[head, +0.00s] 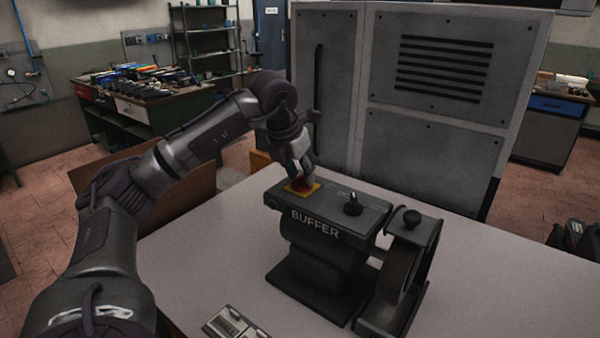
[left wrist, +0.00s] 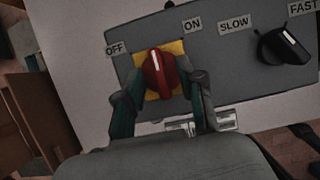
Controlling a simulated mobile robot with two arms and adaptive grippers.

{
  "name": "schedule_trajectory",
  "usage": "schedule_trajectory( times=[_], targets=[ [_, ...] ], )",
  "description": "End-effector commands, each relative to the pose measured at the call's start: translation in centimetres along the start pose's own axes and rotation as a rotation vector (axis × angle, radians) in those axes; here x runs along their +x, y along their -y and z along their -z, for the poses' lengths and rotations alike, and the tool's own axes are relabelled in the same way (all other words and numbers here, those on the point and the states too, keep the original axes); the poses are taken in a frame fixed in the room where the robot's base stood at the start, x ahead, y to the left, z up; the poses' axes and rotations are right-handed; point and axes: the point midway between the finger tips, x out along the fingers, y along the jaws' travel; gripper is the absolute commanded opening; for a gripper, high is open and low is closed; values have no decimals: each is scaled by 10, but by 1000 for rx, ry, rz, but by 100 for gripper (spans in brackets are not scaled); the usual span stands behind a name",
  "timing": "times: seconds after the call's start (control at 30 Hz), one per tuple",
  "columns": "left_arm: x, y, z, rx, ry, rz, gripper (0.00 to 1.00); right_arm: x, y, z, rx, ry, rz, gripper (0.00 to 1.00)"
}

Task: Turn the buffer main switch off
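The grey buffer (head: 330,225) stands on the pale table, its top panel tilted in the left wrist view. Its red main switch knob (left wrist: 160,75) sits on a yellow plate (left wrist: 176,47). The knob's white mark points roughly midway between the OFF label (left wrist: 116,47) and the ON label (left wrist: 192,24). My left gripper (head: 303,177) is over the switch in the head view. In the left wrist view its fingers (left wrist: 168,86) stand apart on either side of the knob, with a gap at the right; contact at the left is unclear. My right gripper is out of view.
A black speed knob (left wrist: 286,46) beside SLOW and FAST labels is right of the switch. A buffing wheel (head: 402,270) stands at the buffer's right. A small boxed device (head: 232,322) lies at the table's front. A large grey cabinet (head: 440,150) rises behind.

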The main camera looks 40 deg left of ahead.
Motion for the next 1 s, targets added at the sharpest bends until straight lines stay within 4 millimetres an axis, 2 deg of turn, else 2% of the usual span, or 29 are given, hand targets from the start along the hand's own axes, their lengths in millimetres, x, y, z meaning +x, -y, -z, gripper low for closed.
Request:
schedule_trajectory(
  times=[0.13, 0.27, 0.7, 0.83, 1.0],
  targets=[
    [-2, 0, 0, 1, -1, 0, 39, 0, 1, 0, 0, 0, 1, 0],
    [-15, 0, -1, 1, 4, 1, 39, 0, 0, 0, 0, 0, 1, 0],
    [-102, 1, -1, 1, 4, 2, 39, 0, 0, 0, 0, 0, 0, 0],
    [-115, 0, 0, 0, 1, 1, 39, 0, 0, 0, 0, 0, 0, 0],
    [-120, 0, 0, 0, 0, 1, 39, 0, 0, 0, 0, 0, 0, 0]
  ],
)
